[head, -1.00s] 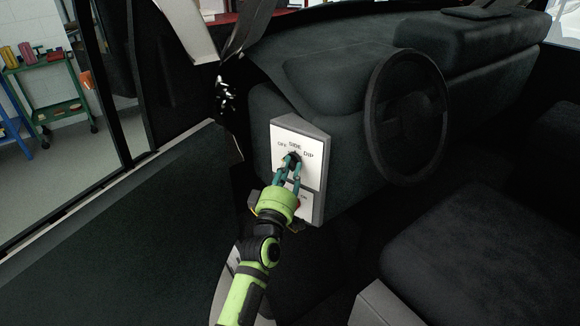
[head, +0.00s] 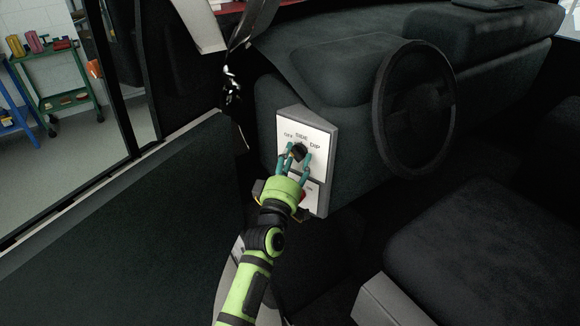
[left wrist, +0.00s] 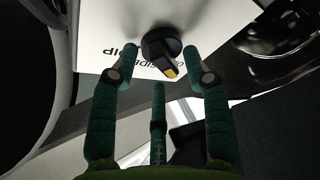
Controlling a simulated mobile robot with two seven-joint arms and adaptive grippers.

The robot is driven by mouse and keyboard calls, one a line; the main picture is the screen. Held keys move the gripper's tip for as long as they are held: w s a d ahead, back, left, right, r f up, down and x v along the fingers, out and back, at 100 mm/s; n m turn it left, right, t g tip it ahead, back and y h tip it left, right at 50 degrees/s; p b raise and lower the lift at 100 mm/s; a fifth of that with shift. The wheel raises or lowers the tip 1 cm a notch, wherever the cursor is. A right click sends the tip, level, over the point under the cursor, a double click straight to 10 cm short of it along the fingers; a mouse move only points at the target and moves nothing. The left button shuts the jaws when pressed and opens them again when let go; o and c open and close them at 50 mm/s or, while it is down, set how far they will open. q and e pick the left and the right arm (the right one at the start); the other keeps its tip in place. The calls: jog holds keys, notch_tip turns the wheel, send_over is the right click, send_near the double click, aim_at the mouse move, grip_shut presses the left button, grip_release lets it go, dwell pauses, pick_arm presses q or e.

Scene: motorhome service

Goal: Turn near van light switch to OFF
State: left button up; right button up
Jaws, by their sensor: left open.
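The near van light switch is a round black knob (head: 298,151) on a white panel (head: 318,143) lettered OFF, SIDE and DIP. In the left wrist view the knob (left wrist: 161,46) has a yellow-tipped pointer. The tip points down and slightly right there, near the side and off lettering, which it and a finger partly hide. My left gripper (head: 294,162) is open in front of the panel. In the left wrist view its fingertips (left wrist: 159,58) stand on both sides of the knob, apart from it, with a third finger below. My right gripper is not in view.
The steering wheel (head: 413,108) and dark dashboard (head: 335,65) are right of the panel. A dark seat (head: 480,240) is at lower right. The open door (head: 130,220) is on the left, with a green tool trolley (head: 50,75) beyond it.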

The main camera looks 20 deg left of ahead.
pick_arm(q)
jog(key=v, duration=1.2)
jog(key=shift+a+r, duration=0.1)
jog(key=s+d+f+m+g+h+b, duration=0.1)
jog(key=s+f+m+g, duration=0.15)
jog(key=f, duration=0.95)
jog(key=s+d+f+m+g+b, duration=0.15)
jog(key=s+f+g, duration=0.25)
jog(key=f, duration=0.9)
jog(key=s+d+f+m+g+h+b, duration=0.1)
jog(key=s+f+m+g, duration=0.2)
jog(key=f, duration=0.9)
jog(key=s+a+f+m+g+b, duration=0.1)
jog(key=s+a+f+m+g, duration=0.15)
jog(key=s+f, duration=0.65)
jog(key=s+a+f+m+g+b, duration=0.1)
jog(key=s+f+m+g+b, duration=0.15)
jog(key=s+f, duration=0.7)
jog(key=s+a+f+m+g, duration=0.1)
jog(key=s+a+f+g, duration=0.1)
jog(key=s, duration=0.6)
jog(key=s+a+f+m+g+y, duration=0.1)
jog(key=s+a+f+g, duration=0.1)
jog(key=s+f, duration=0.3)
jog(key=s+g, duration=0.1)
jog(key=s, duration=0.2)
jog(key=shift+s+a+y, duration=0.2)
jog(key=shift+a+y, duration=0.1)
jog(key=shift+c, duration=0.4)
